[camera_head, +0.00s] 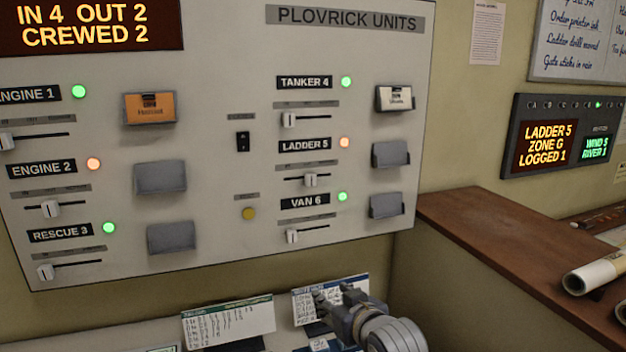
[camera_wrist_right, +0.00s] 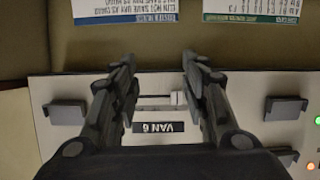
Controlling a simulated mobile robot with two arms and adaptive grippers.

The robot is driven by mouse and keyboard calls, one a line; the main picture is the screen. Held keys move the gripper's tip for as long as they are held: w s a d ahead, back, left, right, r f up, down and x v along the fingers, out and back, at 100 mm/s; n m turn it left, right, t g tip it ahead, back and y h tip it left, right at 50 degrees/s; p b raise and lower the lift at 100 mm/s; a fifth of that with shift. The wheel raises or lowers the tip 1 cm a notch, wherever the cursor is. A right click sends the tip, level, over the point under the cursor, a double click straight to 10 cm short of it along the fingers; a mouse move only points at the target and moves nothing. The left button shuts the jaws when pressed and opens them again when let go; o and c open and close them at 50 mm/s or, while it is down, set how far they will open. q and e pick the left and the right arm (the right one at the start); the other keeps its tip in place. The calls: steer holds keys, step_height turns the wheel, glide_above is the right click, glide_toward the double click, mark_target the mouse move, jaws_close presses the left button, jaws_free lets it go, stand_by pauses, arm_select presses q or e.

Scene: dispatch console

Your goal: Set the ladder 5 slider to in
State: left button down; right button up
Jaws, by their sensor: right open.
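The ladder 5 slider has a small white knob (camera_head: 310,180) near the middle of its short dark slot, under the black LADDER 5 label (camera_head: 305,146). An orange lamp (camera_head: 344,142) is lit beside that label. My right gripper (camera_head: 333,297) is open and empty, low in the head view, below the panel and in front of the cards. In the right wrist view my right gripper (camera_wrist_right: 158,62) shows two spread fingers, with the upside-down VAN 6 label (camera_wrist_right: 152,127) and its slider knob (camera_wrist_right: 178,97) seen between them. My left gripper is not in view.
The VAN 6 knob (camera_head: 292,236) sits below ladder 5, and the TANKER 4 knob (camera_head: 289,119) above. Grey holders (camera_head: 390,154) stick out at right. A yellow button (camera_head: 249,213) is at left. Cards (camera_head: 229,322) stand below. A brown counter (camera_head: 480,235) is at right.

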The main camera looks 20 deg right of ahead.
mark_target(312, 178)
steer(key=w+d+r+t, duration=0.15)
steer(key=w+r, duration=0.25)
steer(key=r, duration=0.6)
steer(key=w+r+t, duration=0.3)
steer(key=r, duration=0.8)
steer(key=shift+m, duration=0.3)
steer(key=w+p, duration=0.1)
steer(key=w, duration=0.2)
steer(key=w+p, duration=0.1)
steer(key=w, duration=0.2)
steer(key=w+p, duration=0.1)
steer(key=w, duration=0.2)
steer(key=shift+w+a+f, duration=0.15)
steer(key=shift+w+a, duration=0.15)
steer(key=shift+a, duration=0.05)
steer(key=shift+w+f+p, duration=0.1)
steer(key=shift+w+p, duration=0.3)
steer(key=shift+w, duration=0.3)
